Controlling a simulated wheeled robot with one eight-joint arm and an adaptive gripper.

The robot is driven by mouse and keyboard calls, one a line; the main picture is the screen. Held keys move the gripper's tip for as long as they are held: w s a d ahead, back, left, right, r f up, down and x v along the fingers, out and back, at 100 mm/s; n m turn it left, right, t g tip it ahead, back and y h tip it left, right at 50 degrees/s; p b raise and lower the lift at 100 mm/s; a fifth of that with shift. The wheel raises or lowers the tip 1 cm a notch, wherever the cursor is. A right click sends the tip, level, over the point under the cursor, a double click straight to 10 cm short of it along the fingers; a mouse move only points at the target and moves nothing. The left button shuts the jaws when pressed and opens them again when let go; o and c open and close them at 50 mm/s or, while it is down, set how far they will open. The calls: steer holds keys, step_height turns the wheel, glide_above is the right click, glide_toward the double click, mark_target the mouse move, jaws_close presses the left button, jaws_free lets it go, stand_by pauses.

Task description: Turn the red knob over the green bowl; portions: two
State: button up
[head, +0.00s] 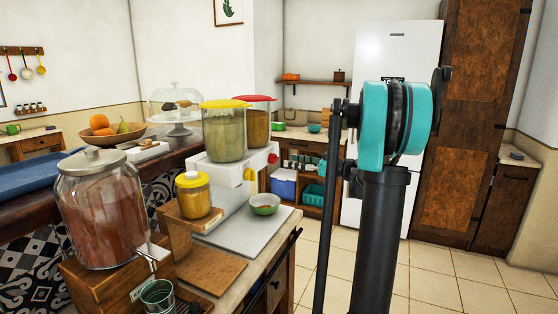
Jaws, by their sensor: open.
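A white dispenser (230,171) stands on the counter with two clear canisters. The nearer canister (224,137) has a yellow lid, and the one behind it (257,128) has a red lid. A red knob (272,158) sticks out of the dispenser's right side, below the red-lidded canister. My gripper is outside the picture; only my arm shows, right of the counter.
A large jar (103,213) with a tap stands on a wooden stand at the front left. A yellow-lidded jar (194,196) stands between it and the dispenser. A metal cup (157,296) is at the front edge. Tiled floor (455,275) is clear at the right.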

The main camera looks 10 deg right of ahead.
mark_target(278, 158)
steer(key=x, duration=0.6)
steer(key=shift+w+a, duration=0.15)
steer(key=shift+a, duration=0.1)
steer(key=c, duration=1.1)
